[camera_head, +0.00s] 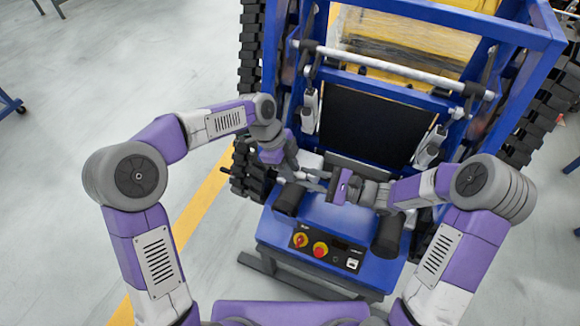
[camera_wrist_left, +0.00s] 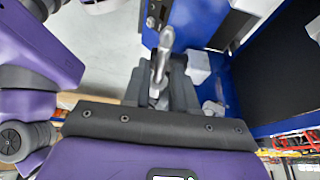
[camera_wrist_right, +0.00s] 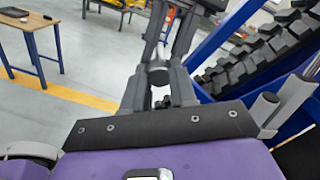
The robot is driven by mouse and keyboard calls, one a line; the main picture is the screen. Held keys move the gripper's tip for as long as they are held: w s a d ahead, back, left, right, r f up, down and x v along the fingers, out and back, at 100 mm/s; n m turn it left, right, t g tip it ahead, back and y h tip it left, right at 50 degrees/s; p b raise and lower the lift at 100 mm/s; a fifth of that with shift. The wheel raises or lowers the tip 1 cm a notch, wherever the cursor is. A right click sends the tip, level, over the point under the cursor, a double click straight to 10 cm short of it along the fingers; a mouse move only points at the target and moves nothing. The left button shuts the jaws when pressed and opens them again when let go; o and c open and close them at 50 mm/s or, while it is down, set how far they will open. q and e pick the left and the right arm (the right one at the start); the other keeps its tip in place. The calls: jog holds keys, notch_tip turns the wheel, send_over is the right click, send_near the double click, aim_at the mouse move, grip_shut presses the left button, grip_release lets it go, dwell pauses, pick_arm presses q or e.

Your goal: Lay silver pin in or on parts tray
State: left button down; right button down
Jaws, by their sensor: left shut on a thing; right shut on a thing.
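The silver pin (camera_wrist_left: 166,42) stands out between the fingers of my left gripper (camera_head: 300,175) in the left wrist view. My right gripper (camera_head: 326,183) meets the left one above the blue machine's front console, and its fingers are shut on a silver piece (camera_wrist_right: 160,70), which looks like the same pin. In the head view the pin is small and mostly hidden by the two grippers. I cannot make out the parts tray in any view.
The blue tracked carrier (camera_head: 340,225) has a console with a red knob (camera_head: 320,249), and dark handles (camera_head: 388,236) stand on either side. A dark panel (camera_head: 372,125) rises behind the grippers. A wooden-topped table (camera_wrist_right: 25,22) stands away on open grey floor.

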jog(key=c, duration=0.8)
grip_release()
jog(key=shift+s+a, duration=0.15)
